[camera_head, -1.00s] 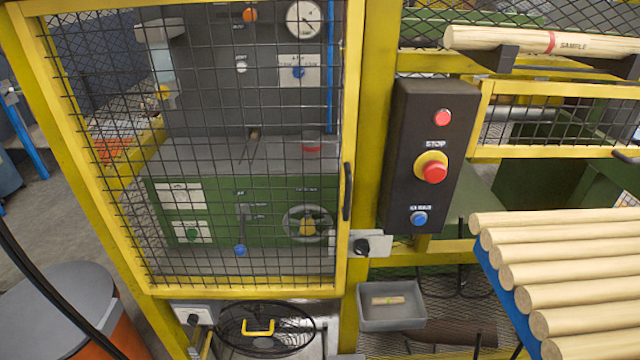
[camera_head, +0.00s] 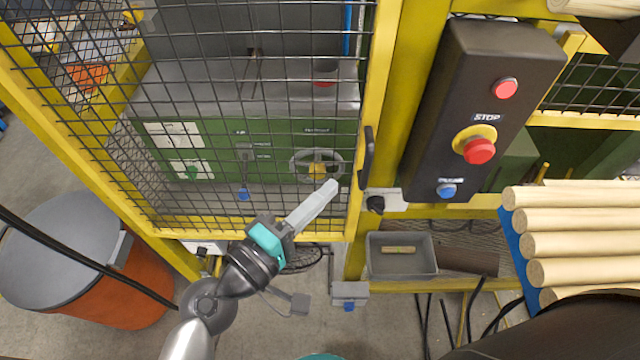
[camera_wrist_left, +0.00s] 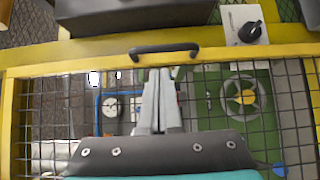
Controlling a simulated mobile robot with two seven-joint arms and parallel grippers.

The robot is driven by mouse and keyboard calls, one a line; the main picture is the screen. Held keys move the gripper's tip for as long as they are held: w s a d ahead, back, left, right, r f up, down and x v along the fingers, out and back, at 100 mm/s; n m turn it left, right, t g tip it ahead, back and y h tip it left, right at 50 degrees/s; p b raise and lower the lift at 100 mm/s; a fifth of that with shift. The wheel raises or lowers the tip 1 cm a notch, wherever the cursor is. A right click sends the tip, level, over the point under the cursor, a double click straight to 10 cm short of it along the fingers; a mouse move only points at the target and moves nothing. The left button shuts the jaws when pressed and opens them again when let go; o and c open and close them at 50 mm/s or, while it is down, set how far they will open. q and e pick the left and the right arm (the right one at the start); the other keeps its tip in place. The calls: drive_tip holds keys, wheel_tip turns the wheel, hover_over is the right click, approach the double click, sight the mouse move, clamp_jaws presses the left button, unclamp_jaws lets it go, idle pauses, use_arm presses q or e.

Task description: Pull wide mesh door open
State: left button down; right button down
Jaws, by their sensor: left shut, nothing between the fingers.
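The wide mesh door (camera_head: 230,231) has a yellow frame and black wire mesh, and it stands closed against its yellow post in the head view. Its black handle (camera_head: 367,157) is on the right-hand rail; the handle also shows in the left wrist view (camera_wrist_left: 165,50). My left gripper (camera_head: 328,190) is shut and empty in front of the door's lower right part, below and left of the handle. In the left wrist view its fingertips (camera_wrist_left: 160,75) point toward the handle, and no grip on it shows. My right gripper is not in view.
A black box (camera_head: 470,110) with a red STOP button is right of the door. A latch-like knob (camera_head: 376,203) sits below the handle. A grey tray (camera_head: 402,268), wooden rods (camera_head: 580,245) and an orange bin (camera_head: 120,290) stand around. Green machinery (camera_head: 285,150) is behind the mesh.

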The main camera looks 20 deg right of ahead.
use_arm(q)
drive_tip(key=p, duration=0.1)
hover_over(352, 168)
drive_tip(key=s+a, duration=0.2)
drive_tip(key=s, duration=0.2)
drive_tip(key=shift+w+d+f, duration=0.1)
drive_tip(key=shift+w+d, duration=0.1)
drive_tip(key=shift+w, duration=0.05)
